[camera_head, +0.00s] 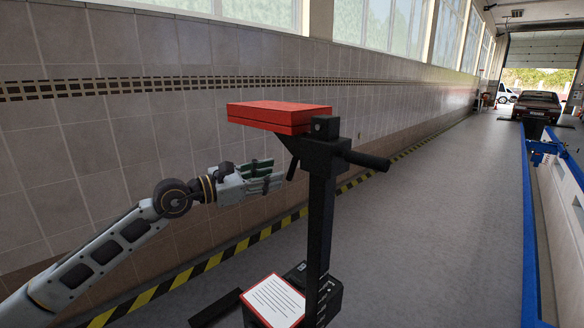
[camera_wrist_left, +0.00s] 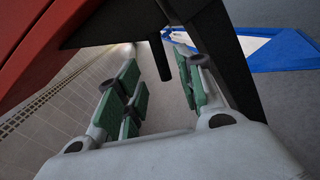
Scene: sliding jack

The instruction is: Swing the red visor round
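The red visor (camera_head: 278,115) is a flat red box-like slab on top of a black post (camera_head: 320,220). It reaches out to the left of the post and lies roughly level. Part of it fills the upper left of the left wrist view (camera_wrist_left: 40,40). A dark peg (camera_head: 292,168) hangs below it, and a dark rod (camera_wrist_left: 160,58) shows beyond the fingers in the left wrist view. My left gripper (camera_head: 274,176) is below the visor, left of the post. Its green-padded fingers (camera_wrist_left: 157,75) are apart with nothing held between them. My right gripper is not in view.
A black handle (camera_head: 368,160) sticks out to the right of the post top. A dark base with a red-edged sheet (camera_head: 276,300) stands on the floor. A tiled wall (camera_head: 130,130) runs behind on the left. The grey floor (camera_head: 430,230) to the right is clear up to a blue rail (camera_head: 528,220).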

